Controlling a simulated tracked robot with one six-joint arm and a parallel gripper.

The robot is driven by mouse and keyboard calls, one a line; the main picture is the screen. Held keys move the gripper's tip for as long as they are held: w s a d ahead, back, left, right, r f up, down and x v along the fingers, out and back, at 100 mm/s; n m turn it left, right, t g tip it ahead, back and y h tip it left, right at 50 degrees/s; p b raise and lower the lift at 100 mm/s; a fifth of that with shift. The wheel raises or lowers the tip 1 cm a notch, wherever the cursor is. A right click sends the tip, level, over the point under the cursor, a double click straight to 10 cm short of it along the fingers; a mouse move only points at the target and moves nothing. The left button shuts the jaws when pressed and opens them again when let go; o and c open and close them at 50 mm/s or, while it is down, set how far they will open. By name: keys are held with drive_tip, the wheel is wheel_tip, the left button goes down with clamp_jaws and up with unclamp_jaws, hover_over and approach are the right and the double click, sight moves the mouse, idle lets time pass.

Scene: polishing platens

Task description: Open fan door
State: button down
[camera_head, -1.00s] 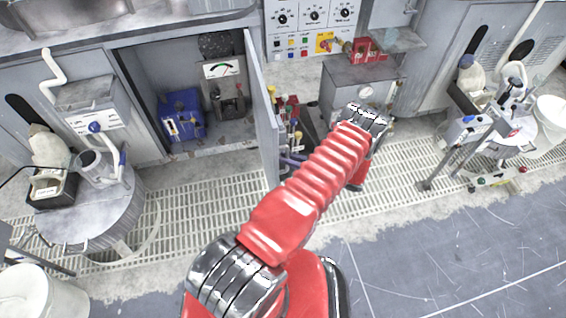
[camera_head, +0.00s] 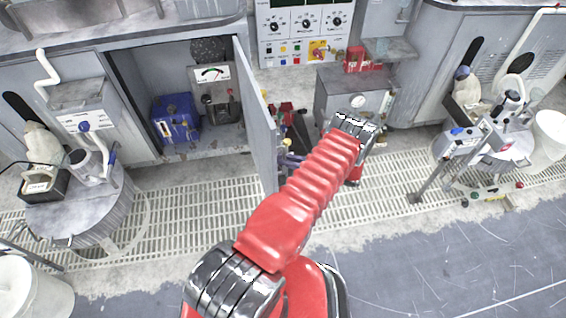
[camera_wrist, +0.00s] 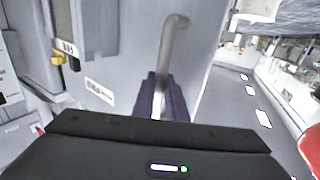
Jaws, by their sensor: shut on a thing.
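The grey fan door (camera_head: 257,118) stands swung well out from its cabinet in the head view, seen nearly edge-on. Its face fills much of the wrist view (camera_wrist: 125,55), with a small label on it. A grey bent bar handle (camera_wrist: 172,48) stands out from the door in the wrist view. My gripper (camera_wrist: 163,98) is shut on the handle's lower part with its dark purple fingers. In the head view my gripper (camera_head: 289,160) is at the door's outer side, partly hidden by my red arm.
The open cabinet holds a blue box (camera_head: 176,117) and a gauge unit (camera_head: 211,74). A grey box with a dial (camera_head: 350,102) stands right of the door. A control panel (camera_head: 303,50) is behind. Grated floor (camera_head: 200,205) and clear grey floor lie in front.

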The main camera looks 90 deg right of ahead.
drive_tip(key=shift+d, duration=0.2)
drive_tip(key=c, duration=2.1)
unclamp_jaws()
drive_tip(key=shift+w, duration=0.1)
drive_tip(key=o, duration=0.3)
drive_tip(key=shift+a, duration=0.1)
drive_tip(key=shift+o, duration=0.2)
drive_tip(key=v, duration=1.3)
drive_tip(key=shift+s, duration=0.4)
drive_tip(key=shift+a+f, duration=0.1)
